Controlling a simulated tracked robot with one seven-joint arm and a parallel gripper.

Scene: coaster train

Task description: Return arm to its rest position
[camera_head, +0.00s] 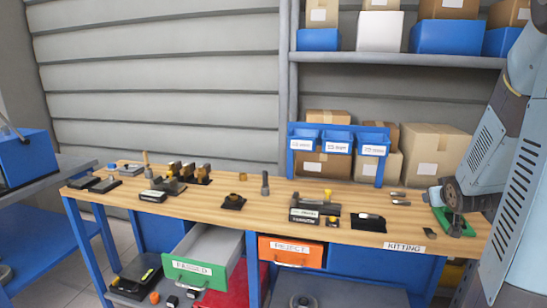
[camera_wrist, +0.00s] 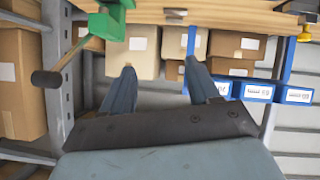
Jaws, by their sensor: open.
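My arm (camera_head: 485,150) shows at the right edge of the head view, in front of the bench's right end. In the wrist view my gripper (camera_wrist: 159,82) has its two fingers spread apart with nothing between them. That view is upside down, with the bench edge along its top. My gripper's tips do not show clearly in the head view. The wooden workbench (camera_head: 290,236) spans the head view, with tools and fixtures on it.
A green fixture (camera_head: 455,222) stands at the bench's right end, near my arm; it also shows in the wrist view (camera_wrist: 108,25). A green drawer (camera_head: 200,274) stands open. An orange drawer (camera_head: 290,251) is at the bench front. Blue bins (camera_head: 338,140) and cardboard boxes (camera_head: 435,150) stand behind.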

